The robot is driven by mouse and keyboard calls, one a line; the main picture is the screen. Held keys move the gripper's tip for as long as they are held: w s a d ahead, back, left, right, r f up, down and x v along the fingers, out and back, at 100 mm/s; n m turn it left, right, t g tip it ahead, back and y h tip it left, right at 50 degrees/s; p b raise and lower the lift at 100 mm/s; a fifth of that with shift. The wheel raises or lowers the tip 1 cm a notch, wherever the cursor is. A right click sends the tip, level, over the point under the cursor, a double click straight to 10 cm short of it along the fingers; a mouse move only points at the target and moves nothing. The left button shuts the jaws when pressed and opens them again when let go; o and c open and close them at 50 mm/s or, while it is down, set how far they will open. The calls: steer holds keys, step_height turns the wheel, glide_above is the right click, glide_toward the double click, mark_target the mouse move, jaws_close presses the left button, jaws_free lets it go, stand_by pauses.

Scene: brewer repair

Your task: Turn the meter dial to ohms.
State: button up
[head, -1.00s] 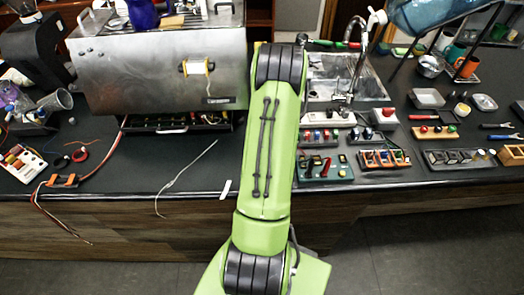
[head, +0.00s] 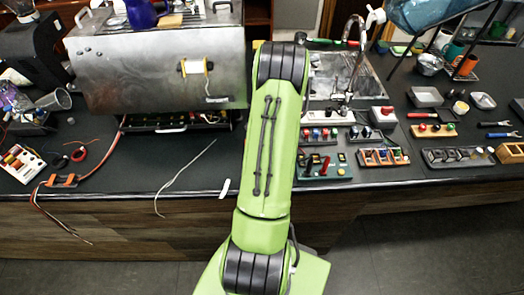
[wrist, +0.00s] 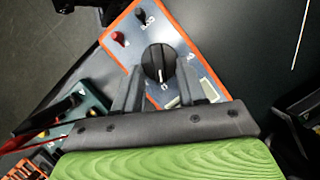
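The meter shows in the wrist view as a pale blue-grey face (wrist: 127,26) with an orange rim. Its round black dial (wrist: 159,62) has a white pointer mark on its lower part. Small marks around the dial are too blurred to read surely. A red jack (wrist: 119,38) and a black jack (wrist: 140,14) sit on the face above the dial. My gripper (wrist: 162,72) is open, with one grey finger on each side of the dial. Whether either finger touches the dial I cannot tell. In the head view my green arm hides the gripper and the meter.
A dark green board with leads (head: 325,172) lies right of my arm, and it also shows in the wrist view (wrist: 88,100). A steel brewer (head: 150,65) stands at the left. Trays of small parts fill the right of the counter (head: 115,175). A loose wire (head: 185,177) lies left of my arm.

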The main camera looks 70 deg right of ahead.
steer(key=p+v, duration=0.2)
steer(key=v, duration=1.3)
steer(key=shift+r, duration=0.4)
steer(key=shift+w+d, duration=0.1)
